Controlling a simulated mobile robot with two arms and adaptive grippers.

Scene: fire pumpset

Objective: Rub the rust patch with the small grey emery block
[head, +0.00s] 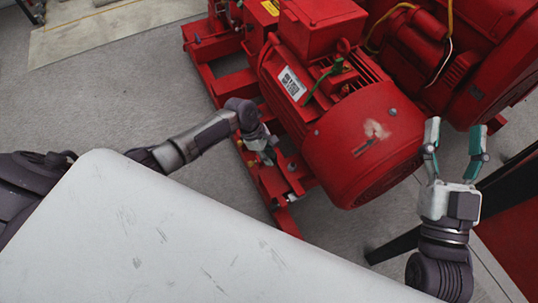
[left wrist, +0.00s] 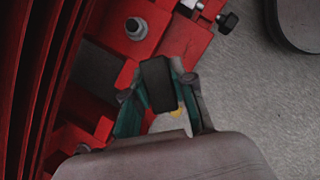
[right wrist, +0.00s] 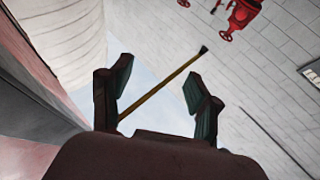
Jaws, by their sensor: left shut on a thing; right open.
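The rust patch (head: 376,130) is a small pale, brownish mark on the upper end of the red motor cover. A dark scratch-like mark lies just beside it. My left gripper (head: 267,148) is low beside the red base frame, left of the motor and well apart from the patch. In the left wrist view its teal fingers (left wrist: 160,100) are shut on a dark grey block (left wrist: 157,82), which I take as the emery block. My right gripper (head: 455,128) is open and empty, right of the motor. Its spread fingers also show in the right wrist view (right wrist: 158,88).
The red motor (head: 340,150) stands on a red base frame (head: 278,195) with bolts. The larger red pump machinery (head: 450,60) adjoins it at the upper right. A black-framed piece with a red panel (head: 515,235) stands at the lower right. Grey floor (head: 120,100) is free at left.

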